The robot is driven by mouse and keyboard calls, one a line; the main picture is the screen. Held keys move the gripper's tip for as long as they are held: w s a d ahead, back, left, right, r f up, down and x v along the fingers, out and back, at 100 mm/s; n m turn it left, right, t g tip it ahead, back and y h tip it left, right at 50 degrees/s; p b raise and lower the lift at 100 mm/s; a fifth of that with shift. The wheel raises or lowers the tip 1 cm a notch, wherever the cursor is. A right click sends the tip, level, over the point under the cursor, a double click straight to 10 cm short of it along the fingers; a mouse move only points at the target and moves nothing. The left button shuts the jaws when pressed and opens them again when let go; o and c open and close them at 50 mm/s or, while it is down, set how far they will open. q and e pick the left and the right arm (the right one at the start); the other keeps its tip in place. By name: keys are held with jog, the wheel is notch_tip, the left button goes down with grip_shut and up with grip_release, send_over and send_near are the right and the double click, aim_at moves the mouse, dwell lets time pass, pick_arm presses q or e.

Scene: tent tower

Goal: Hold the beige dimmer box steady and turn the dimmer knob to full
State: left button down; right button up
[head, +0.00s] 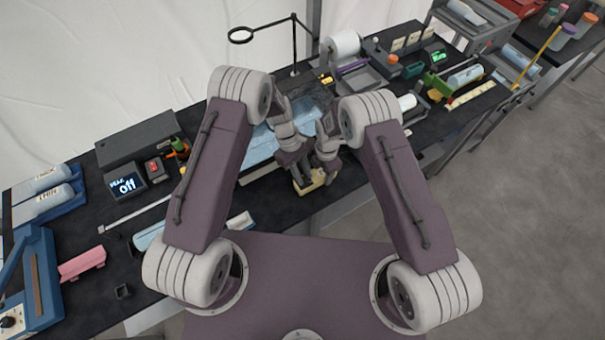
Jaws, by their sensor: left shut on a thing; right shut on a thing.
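The beige dimmer box (308,187) sits near the front edge of the black table, in the middle of the head view. My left gripper (299,180) is shut on the box from its left side. My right gripper (326,174) is shut at the right part of the box, where the knob appears to be. The knob itself is hidden by the grippers, so its setting cannot be seen. A small dark display (126,185) at the left reads "Off" in lit letters.
A light blue pad (262,148) lies behind the grippers. A ring on a stand (241,35) rises at the back. A long dark grey case (137,139), a pink block (82,264) and a blue press (38,280) stand at the left. Several tools crowd the right.

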pick_arm(q)
jog(key=c, duration=1.2)
grip_release()
jog(key=n, duration=0.2)
jog(key=n+t+h, duration=0.1)
jog(key=n, duration=0.1)
jog(key=shift+s+a+n+t, duration=0.1)
jog(key=shift+s+n+t, duration=0.05)
jog(key=shift+n+t, duration=0.15)
jog(key=w+a+r+m+g, duration=0.1)
jog(key=a+r+m, duration=0.1)
jog(key=r, duration=0.9)
jog(key=shift+w+a+r, duration=0.4)
jog(key=shift+a, duration=0.3)
